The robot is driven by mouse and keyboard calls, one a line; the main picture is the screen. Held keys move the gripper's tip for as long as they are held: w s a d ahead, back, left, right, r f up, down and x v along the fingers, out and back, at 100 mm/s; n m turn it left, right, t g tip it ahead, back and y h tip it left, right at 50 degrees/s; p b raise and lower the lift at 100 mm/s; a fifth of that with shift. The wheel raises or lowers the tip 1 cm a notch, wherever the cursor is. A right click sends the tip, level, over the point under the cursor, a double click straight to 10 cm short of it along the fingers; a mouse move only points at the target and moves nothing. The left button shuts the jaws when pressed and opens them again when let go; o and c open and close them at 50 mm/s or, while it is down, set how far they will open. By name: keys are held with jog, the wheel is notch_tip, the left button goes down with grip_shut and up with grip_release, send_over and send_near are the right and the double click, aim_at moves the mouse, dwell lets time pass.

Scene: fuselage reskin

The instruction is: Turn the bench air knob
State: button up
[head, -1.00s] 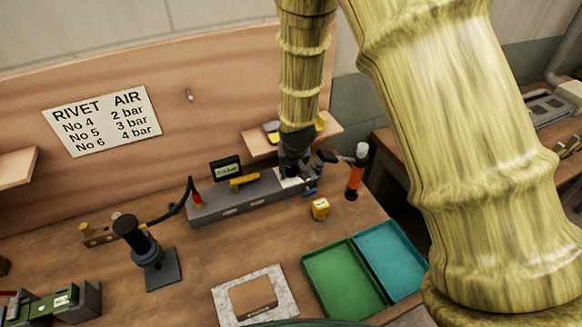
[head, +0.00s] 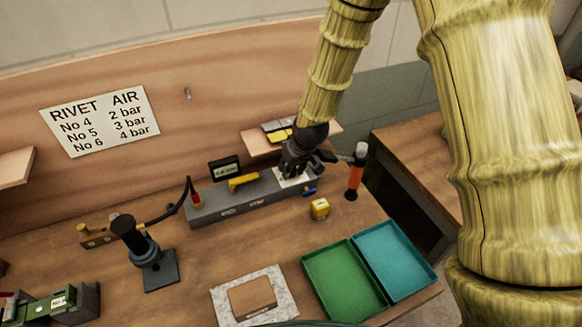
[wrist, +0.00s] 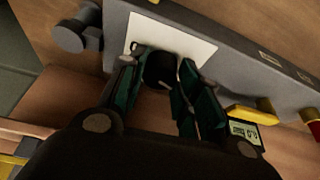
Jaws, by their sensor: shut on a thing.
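The black air knob (wrist: 160,68) stands on a white plate (wrist: 192,42) at one end of the grey bench unit (head: 235,208). My gripper (head: 292,172) is over this plate in the head view and hides the knob there. In the wrist view my gripper's fingers (wrist: 158,82) are on either side of the knob, shut on it. A small display (head: 225,170) stands behind the unit; it also shows in the wrist view (wrist: 243,131), its reading too small to be sure of. A yellow lever (head: 244,181) lies on the unit.
An orange-handled tool (head: 354,178) stands right of the unit. A yellow block (head: 320,209) and a small blue part (head: 309,191) are in front. Green (head: 310,263) and teal (head: 412,249) trays lie nearer. A shelf (head: 262,145) is close behind my gripper.

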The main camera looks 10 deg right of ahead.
jog(key=o, duration=1)
jog(key=shift+o, duration=0.2)
